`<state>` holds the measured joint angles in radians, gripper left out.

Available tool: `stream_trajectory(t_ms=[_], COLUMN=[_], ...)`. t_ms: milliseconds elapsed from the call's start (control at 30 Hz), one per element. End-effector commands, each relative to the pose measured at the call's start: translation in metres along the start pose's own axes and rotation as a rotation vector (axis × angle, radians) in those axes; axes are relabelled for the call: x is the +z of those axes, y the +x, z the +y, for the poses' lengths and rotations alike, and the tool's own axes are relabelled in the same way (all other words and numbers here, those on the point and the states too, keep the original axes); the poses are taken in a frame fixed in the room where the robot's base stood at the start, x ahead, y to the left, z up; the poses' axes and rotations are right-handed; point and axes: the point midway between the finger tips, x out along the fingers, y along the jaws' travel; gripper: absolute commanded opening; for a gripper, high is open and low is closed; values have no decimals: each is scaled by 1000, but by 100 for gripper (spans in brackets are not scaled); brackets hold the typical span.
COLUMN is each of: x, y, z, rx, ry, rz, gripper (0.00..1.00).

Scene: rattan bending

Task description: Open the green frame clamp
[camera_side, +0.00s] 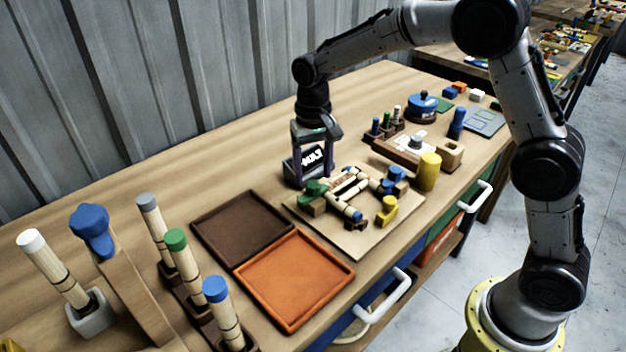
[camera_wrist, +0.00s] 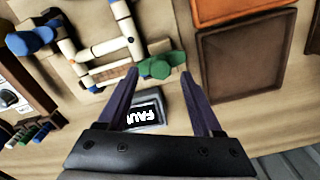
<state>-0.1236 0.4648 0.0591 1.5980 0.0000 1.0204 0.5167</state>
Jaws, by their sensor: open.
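The green frame clamp (camera_side: 312,191) is at the left corner of the rattan frame (camera_side: 348,183) on the wooden board (camera_side: 372,238). In the wrist view the green clamp (camera_wrist: 160,66) appears between my fingertips. My gripper (camera_side: 314,172) is open and points down just above and behind the clamp; in the wrist view its two dark fingers (camera_wrist: 160,73) are spread with nothing held between them. I cannot tell whether either finger touches the clamp. A blue clamp (camera_side: 396,175) and a yellow clamp (camera_side: 387,208) stand at other parts of the frame.
A dark sign (camera_side: 303,162) stands close behind my gripper. A brown tray (camera_side: 240,222) and an orange tray (camera_side: 294,276) lie left of the board. A yellow cylinder (camera_side: 428,171) and wooden blocks stand to the right. Capped rattan sticks (camera_side: 177,254) stand at the front left.

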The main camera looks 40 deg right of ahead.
Motion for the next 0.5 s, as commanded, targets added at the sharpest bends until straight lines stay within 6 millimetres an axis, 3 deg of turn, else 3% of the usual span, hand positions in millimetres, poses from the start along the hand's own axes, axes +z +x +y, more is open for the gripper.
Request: stream_trajectory(t_ms=[200, 500], x=[0, 0], y=[25, 30], z=[0, 0], rx=[1, 0], ry=[0, 0], rz=[-1, 1], gripper=[67, 67])
